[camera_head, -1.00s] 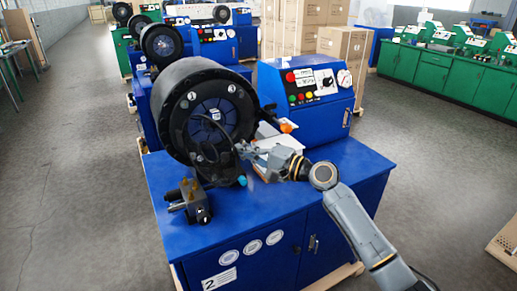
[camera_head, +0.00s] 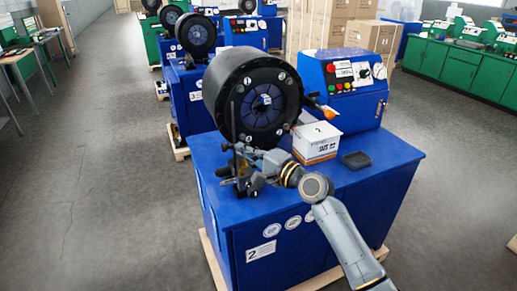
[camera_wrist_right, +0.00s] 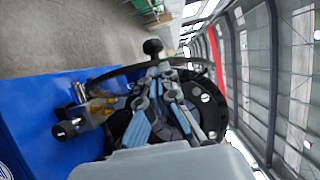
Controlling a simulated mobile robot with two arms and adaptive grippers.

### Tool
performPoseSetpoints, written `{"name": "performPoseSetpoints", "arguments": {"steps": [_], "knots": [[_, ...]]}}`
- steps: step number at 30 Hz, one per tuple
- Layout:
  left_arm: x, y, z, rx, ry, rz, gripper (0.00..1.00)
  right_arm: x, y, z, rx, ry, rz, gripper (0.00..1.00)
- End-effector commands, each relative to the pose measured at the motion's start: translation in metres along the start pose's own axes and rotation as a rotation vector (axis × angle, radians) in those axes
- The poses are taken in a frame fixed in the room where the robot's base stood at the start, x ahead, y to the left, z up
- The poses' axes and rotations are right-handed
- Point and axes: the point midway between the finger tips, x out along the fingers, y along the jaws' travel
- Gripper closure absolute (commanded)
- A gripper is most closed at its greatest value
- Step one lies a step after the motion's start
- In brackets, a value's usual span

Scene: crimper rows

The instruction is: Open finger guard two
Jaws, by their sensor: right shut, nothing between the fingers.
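The crimper labelled 2 has a round black head (camera_head: 252,85) on a blue cabinet (camera_head: 225,225). Its finger guard (camera_head: 233,125) shows in the head view as a thin dark upright bar at the left front of the head, seen nearly edge-on. In the right wrist view the guard is a dark curved rim (camera_wrist_right: 108,73), with a black knob (camera_wrist_right: 153,47) near the fingertips. My right gripper (camera_head: 243,155) is low in front of the head, beside the guard. Its fingers (camera_wrist_right: 160,72) are shut and empty; whether they touch the guard is unclear. My left gripper is out of view.
A white box (camera_head: 316,142) and a small black tray (camera_head: 356,160) lie on the cabinet top, right of my arm. A blue control box (camera_head: 343,85) stands behind. A brass-topped fitting (camera_wrist_right: 95,108) is close left of my gripper. Floor at left is clear.

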Motion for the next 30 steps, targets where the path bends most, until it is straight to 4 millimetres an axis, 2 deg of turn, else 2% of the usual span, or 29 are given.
{"name": "performPoseSetpoints", "arguments": {"steps": [9,30], "knots": [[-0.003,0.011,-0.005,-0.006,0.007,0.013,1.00,0.015,0.000,0.016,-0.001,-0.013,0.001,1.00],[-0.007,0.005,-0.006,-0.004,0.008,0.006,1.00,0.017,-0.001,0.021,0.000,-0.014,0.001,1.00]]}}
